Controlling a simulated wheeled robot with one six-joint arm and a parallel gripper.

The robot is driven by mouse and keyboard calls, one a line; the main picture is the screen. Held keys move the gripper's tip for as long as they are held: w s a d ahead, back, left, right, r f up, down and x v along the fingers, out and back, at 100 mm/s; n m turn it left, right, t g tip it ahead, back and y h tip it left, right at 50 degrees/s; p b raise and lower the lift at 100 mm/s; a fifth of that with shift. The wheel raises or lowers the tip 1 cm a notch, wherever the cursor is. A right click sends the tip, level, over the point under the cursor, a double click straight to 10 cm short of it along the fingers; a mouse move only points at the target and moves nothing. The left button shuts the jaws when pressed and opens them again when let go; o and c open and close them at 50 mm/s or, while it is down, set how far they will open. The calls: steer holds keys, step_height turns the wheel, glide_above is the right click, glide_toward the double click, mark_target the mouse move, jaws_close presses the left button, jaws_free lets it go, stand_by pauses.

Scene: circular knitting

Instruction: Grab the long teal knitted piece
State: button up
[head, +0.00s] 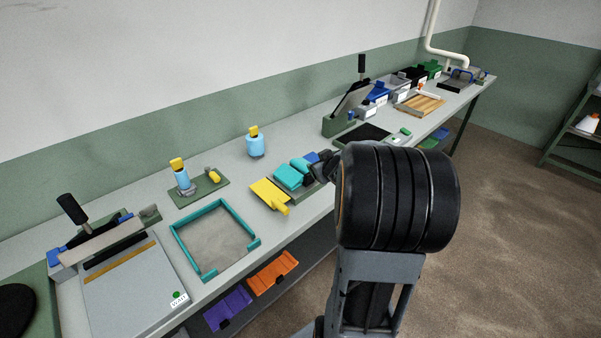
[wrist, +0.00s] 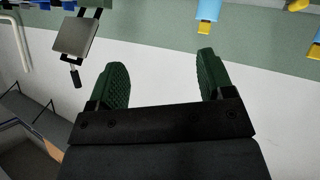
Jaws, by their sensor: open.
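Two teal pieces lie close together near the middle of the bench in the head view: a squarish one (head: 287,177) and a smaller, rounded one (head: 300,164) behind it. I cannot tell from this view which is the long knitted piece or see any knit texture. My gripper (head: 319,166) is just right of them, partly hidden by my dark arm. In the wrist view my gripper (wrist: 161,62) shows two green-padded fingers spread apart with nothing between them. No teal piece shows in the wrist view.
A yellow piece (head: 270,194) lies left of the teal pieces. A teal square frame (head: 174,239) is further left. A blue bottle (head: 255,146) stands behind. A press with a raised plate (head: 353,99) stands to the right and shows in the wrist view (wrist: 75,37).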

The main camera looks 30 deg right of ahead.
steer(key=s+d+f+n+t+y+p, duration=0.1)
steer(key=s+d+f+y, duration=0.2)
steer(key=d+f+y, duration=0.15)
steer(key=y, duration=0.2)
glide_toward(309, 180)
steer(key=w, duration=0.3)
steer(key=shift+n+t+h, duration=0.25)
steer(key=shift+n+t, duration=0.05)
steer(key=shift+r+p+x, duration=0.2)
steer(key=shift+p+x, duration=0.4)
steer(key=shift+x, duration=0.9)
steer(key=shift+r+p+x, duration=0.2)
steer(key=shift+p+x, duration=0.4)
steer(key=shift+x, duration=0.85)
steer(key=shift+w+a, duration=0.1)
steer(key=shift+w, duration=0.05)
steer(key=c, duration=1.2)
steer(key=shift+c, duration=0.2)
